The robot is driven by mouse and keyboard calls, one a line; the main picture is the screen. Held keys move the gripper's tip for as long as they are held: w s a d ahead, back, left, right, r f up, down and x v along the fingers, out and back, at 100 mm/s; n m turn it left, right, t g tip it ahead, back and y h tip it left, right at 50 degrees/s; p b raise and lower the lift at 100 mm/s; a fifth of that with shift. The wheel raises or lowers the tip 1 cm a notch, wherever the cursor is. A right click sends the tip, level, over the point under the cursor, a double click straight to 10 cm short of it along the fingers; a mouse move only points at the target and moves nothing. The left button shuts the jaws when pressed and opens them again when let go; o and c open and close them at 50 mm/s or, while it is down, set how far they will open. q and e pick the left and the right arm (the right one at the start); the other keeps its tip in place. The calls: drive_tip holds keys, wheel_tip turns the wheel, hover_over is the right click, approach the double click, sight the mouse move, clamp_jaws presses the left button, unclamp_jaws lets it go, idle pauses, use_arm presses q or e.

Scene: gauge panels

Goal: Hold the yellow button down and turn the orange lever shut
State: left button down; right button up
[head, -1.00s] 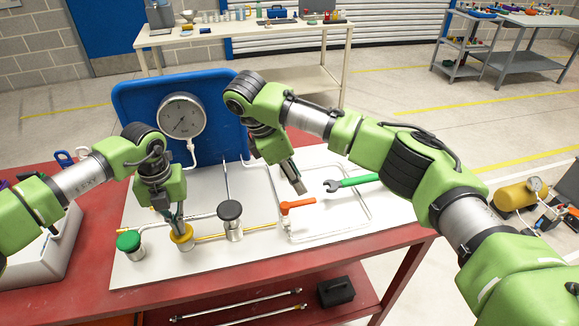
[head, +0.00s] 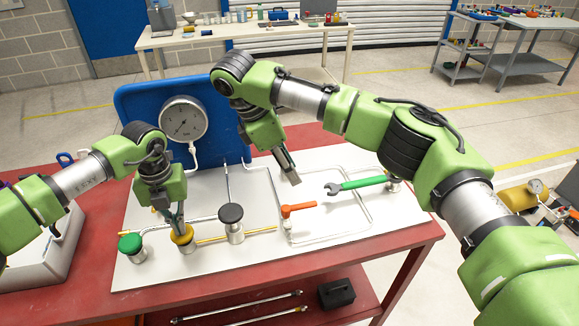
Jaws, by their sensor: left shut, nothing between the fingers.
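The yellow button (head: 183,238) sits on a silver post on the white panel. My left gripper (head: 179,226) is shut and empty, its tips at the top of the button. They appear to touch it, but I cannot tell how far the button is pressed. The orange lever (head: 300,208) lies nearly level across its valve at the middle of the panel, pointing right. My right gripper (head: 293,180) hangs just above and behind the lever, apart from it. Whether its fingers are open or shut is not clear.
A green button (head: 130,244) and a black button (head: 231,213) flank the yellow one. A green-handled wrench (head: 358,184) lies right of the lever. A round gauge (head: 184,119) stands before a blue board (head: 222,145). Thin pipes cross the white panel (head: 150,275) on the red table.

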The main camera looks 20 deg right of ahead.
use_arm(q)
drive_tip(key=shift+r+p, duration=1.3)
drive_tip(key=shift+r, duration=1.65)
wheel_tip(320, 180, up, 12)
